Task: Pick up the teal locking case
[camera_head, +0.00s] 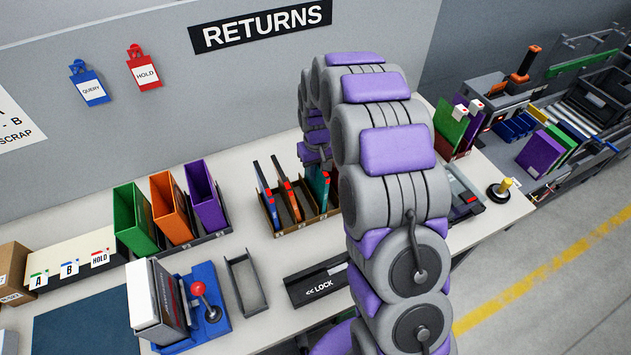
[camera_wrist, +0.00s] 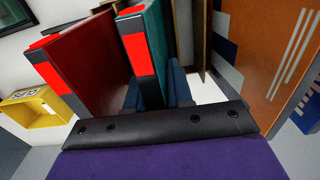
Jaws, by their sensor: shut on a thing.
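The teal locking case (camera_head: 319,188) stands upright in the small wooden rack on the bench, at the rack's right end, partly hidden by my arm. In the wrist view the teal case (camera_wrist: 153,45) shows its spine with a red block, in front of my gripper. My gripper (camera_wrist: 158,90) is shut on the teal case, with dark blue finger parts on both sides of it. I cannot tell whether the case is clear of the rack.
A dark red case (camera_wrist: 92,65) stands close left of the teal one. An orange case (camera_head: 287,187) and a blue case (camera_head: 268,197) share the rack (camera_head: 288,226). Green, orange and purple binders (camera_head: 170,205) stand left.

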